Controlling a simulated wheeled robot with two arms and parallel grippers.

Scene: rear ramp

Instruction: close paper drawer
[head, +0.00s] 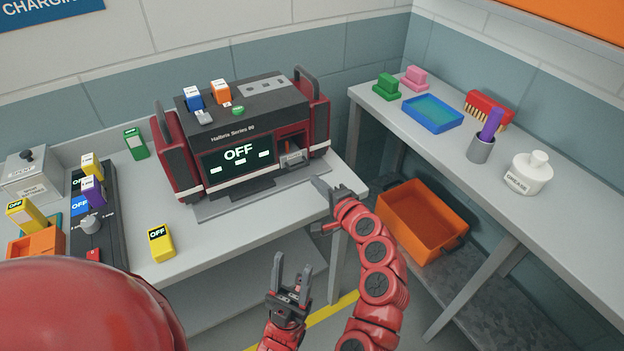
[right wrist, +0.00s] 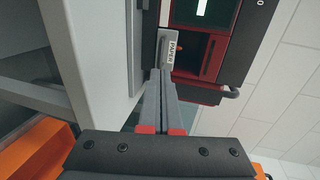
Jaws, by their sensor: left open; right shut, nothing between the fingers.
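The paper drawer (head: 292,159) is a small grey front in the lower right of the dark red and black machine (head: 240,128). Its PAPER label shows in the right wrist view (right wrist: 170,51). The drawer front seems to stand out a little from its dark opening. My right gripper (head: 319,187) is shut and empty, at the table edge in front and right of the drawer. In the right wrist view its fingertips (right wrist: 164,72) point at the drawer front; whether they touch cannot be told. My left gripper (head: 291,270) is open and empty, low in front of the table.
Coloured switch blocks, a dark panel (head: 95,225) and a yellow OFF block (head: 161,243) lie left of the machine. An orange bin (head: 420,222) stands on a lower shelf at right. The right table holds a blue tray (head: 432,111), brush, cup and white jar.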

